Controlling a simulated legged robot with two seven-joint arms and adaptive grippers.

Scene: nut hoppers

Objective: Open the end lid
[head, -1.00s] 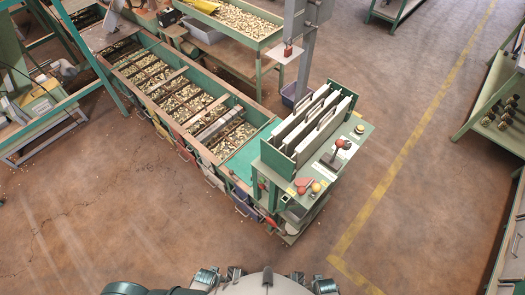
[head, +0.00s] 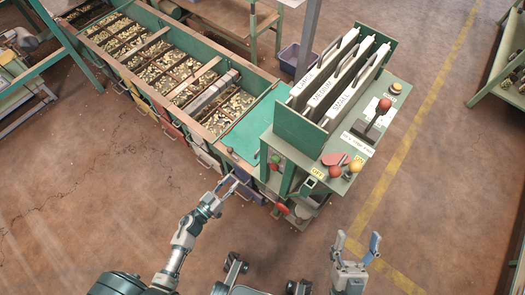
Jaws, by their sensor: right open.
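A flat green panel (head: 254,131), which looks like the end lid, lies level over the near end of the long row of nut hoppers. It sits just left of the control stand and appears closed. My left gripper (head: 231,185) is low in front of that end, beside the coloured bins below the panel and apart from the panel. Its fingers are too small to tell open from shut. My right gripper (head: 357,245) is open and empty, fingers pointing up, over the floor in front of the control stand.
The hopper row (head: 165,68) holds nuts in several compartments. The control stand (head: 322,166) has upright plates marked LARGE, MEDIUM and SMALL, a lever (head: 378,112) and red and yellow knobs. Bins with handles line the hopper front. Floor (head: 110,190) is clear at left.

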